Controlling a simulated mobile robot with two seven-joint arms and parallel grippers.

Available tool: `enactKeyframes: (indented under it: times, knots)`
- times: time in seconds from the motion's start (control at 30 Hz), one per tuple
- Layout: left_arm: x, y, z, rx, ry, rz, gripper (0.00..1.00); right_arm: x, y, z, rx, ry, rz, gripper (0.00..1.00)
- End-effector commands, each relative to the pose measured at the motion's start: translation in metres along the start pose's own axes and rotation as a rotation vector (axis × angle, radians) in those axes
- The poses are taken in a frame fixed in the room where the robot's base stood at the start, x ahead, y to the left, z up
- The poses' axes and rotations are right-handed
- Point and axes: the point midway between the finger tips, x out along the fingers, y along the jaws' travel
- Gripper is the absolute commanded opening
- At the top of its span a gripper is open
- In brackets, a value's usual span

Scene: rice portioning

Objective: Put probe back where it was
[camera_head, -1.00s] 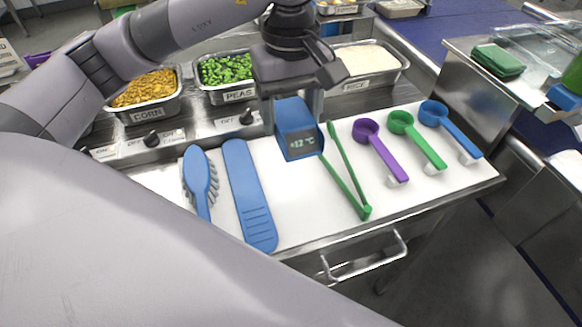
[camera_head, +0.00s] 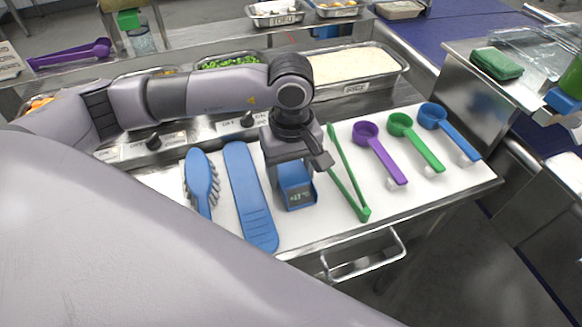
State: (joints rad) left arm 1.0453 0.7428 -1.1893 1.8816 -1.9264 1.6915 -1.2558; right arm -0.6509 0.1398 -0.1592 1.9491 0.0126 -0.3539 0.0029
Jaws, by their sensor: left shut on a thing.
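The probe (camera_head: 297,195) is a blue thermometer body with a small dark display. My left gripper (camera_head: 291,165) is shut on it from above. The probe is low over the white board (camera_head: 300,225), between a long blue paddle-shaped tool (camera_head: 250,195) and the green tongs (camera_head: 350,180). I cannot tell whether it touches the board. The gripper hides the upper part of the probe. My right gripper does not show.
A blue brush (camera_head: 199,180) lies left of the blue tool. Purple (camera_head: 380,152), green (camera_head: 416,142) and blue (camera_head: 449,132) scoops lie to the right. Behind are the rice pan (camera_head: 352,70), the partly hidden pea pan (camera_head: 228,61) and control knobs (camera_head: 249,119).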

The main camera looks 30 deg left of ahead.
Motion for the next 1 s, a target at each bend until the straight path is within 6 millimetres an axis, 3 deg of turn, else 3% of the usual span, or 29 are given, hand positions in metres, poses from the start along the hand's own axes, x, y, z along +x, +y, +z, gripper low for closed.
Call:
enactKeyframes:
  times: [0.17, 0.2, 0.27, 0.67, 1.0]
  knots:
    - [0.003, 0.0, 0.0, 0.0, 0.0, 0.001, 0.33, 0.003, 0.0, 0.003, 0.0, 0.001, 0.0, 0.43]
    - [0.002, 0.0, 0.0, 0.0, 0.0, 0.0, 0.74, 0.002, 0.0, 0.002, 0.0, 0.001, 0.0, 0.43]
    - [0.002, 0.0, 0.0, 0.0, 0.0, 0.0, 0.89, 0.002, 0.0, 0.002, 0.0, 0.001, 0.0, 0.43]
    - [-0.004, 0.0, 0.0, 0.0, 0.0, 0.001, 0.89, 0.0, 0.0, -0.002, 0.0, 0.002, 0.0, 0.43]
    - [-0.07, 0.001, -0.001, 0.0, 0.003, 0.004, 0.89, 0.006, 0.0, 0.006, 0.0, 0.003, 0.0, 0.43]
